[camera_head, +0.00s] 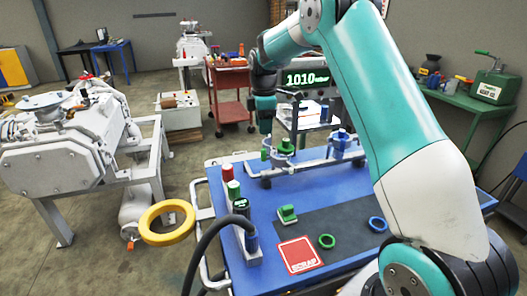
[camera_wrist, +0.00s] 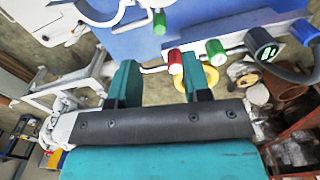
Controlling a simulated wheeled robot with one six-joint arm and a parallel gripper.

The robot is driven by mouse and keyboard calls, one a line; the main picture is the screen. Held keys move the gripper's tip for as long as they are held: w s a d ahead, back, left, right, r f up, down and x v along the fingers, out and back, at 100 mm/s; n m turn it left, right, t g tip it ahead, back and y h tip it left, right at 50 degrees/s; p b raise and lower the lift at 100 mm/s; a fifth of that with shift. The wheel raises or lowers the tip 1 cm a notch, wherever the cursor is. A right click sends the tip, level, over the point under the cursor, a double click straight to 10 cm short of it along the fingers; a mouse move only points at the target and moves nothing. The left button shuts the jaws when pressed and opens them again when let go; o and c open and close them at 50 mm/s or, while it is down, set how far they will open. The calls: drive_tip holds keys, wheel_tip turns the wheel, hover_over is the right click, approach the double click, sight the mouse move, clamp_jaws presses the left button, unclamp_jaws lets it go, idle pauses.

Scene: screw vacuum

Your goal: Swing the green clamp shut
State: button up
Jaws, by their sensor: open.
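The green clamp (camera_head: 285,147) is on the left part of the grey pipe fixture at the back of the blue worktable. A narrow green upright piece (camera_head: 265,153) stands just left of it. My gripper (camera_head: 265,130) points down above this piece, apart from it as far as I can tell. In the wrist view my gripper (camera_wrist: 157,63) has its two teal fingers spread with nothing between them. A green handle-like piece (camera_wrist: 160,22) shows beyond the fingertips. How far the clamp is swung is too small to tell.
A blue clamp (camera_head: 341,146) is on the fixture's right part. Red, green and black capped parts (camera_head: 232,188) stand at the table's left edge. A green block (camera_head: 287,214), a green ring (camera_head: 327,241), a blue ring (camera_head: 377,225) and a red scrap pad (camera_head: 298,255) lie nearer.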

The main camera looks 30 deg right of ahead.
sight(264, 149)
wheel_tip(264, 149, down, 10)
drive_tip(key=shift+r+p, duration=0.1)
drive_tip(key=shift+p, duration=0.6)
drive_tip(key=shift+c, duration=0.3)
